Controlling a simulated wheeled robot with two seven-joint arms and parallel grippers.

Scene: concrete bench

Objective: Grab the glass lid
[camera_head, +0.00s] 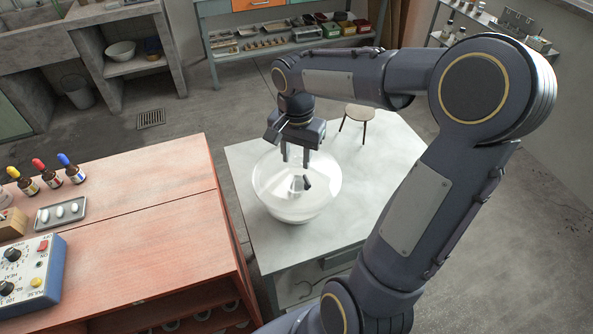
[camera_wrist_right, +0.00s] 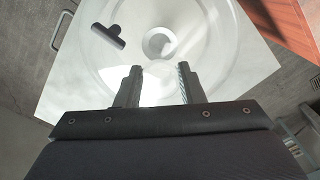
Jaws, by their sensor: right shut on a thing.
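The clear glass lid (camera_head: 268,180) is at the top of a round glass vessel (camera_head: 293,216) on the grey bench (camera_head: 358,205). In the wrist view the lid (camera_wrist_right: 100,62) spreads out beyond the fingertips as a wide clear disc. My right gripper (camera_head: 296,160) points down over the lid's middle; it also shows in the wrist view (camera_wrist_right: 158,82). Its fingers stand apart, shut on a pale, see-through part of the lid. Whether the lid touches the vessel's rim cannot be told. My left gripper is not in view.
A dark T-shaped piece (camera_wrist_right: 121,37) and a round pale piece (camera_wrist_right: 159,42) show through the glass. A small stool (camera_head: 359,115) stands behind. A red cabinet (camera_head: 150,190) at left carries dropper bottles (camera_head: 48,173), a small tray (camera_head: 61,213) and a control box (camera_head: 28,272).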

